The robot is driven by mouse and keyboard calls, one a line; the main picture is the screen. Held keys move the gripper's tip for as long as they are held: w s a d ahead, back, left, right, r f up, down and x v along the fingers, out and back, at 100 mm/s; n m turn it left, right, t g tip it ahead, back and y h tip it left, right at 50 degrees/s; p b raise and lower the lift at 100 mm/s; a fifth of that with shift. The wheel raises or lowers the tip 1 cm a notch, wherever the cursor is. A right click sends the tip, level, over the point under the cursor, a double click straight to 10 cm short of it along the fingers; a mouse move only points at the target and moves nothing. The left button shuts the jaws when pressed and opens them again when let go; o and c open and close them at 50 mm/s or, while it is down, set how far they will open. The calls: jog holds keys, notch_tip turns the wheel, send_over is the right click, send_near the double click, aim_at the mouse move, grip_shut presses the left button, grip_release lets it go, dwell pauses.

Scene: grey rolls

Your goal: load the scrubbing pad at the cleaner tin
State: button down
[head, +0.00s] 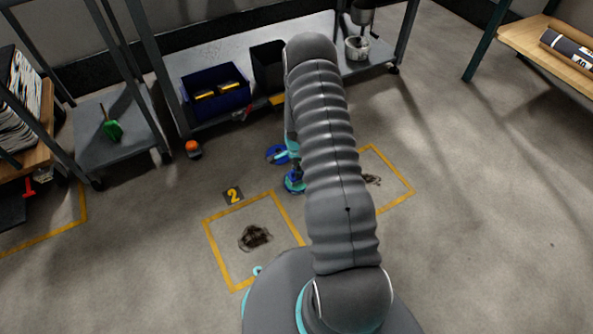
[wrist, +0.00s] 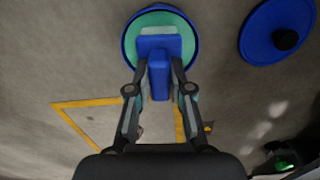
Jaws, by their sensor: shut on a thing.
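My gripper (wrist: 159,72) is shut on the blue handle of the scrubbing pad (wrist: 158,48). The pad has a wider blue block and a pale grey-green face at its far end. That end overlaps the open cleaner tin (wrist: 191,28), a round blue tin with teal contents. I cannot tell whether the pad touches the contents or hangs above them. In the head view the tin (head: 293,186) is on the floor, partly hidden by my arm. The pad cannot be made out there. A blue lid with a black knob (wrist: 262,32) lies apart, right of the tin.
Yellow-taped squares (head: 209,240) on the floor hold dark dirt patches (head: 255,236), one beside a number 2 plate (head: 233,195). A low shelf with a dark blue bin (head: 217,92) stands behind. An orange-topped object (head: 193,148) sits on the floor. Floor at right is clear.

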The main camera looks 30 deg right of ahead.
dwell(0.4)
jog(key=shift+r+p, duration=1.65)
jog(key=shift+r, duration=1.8)
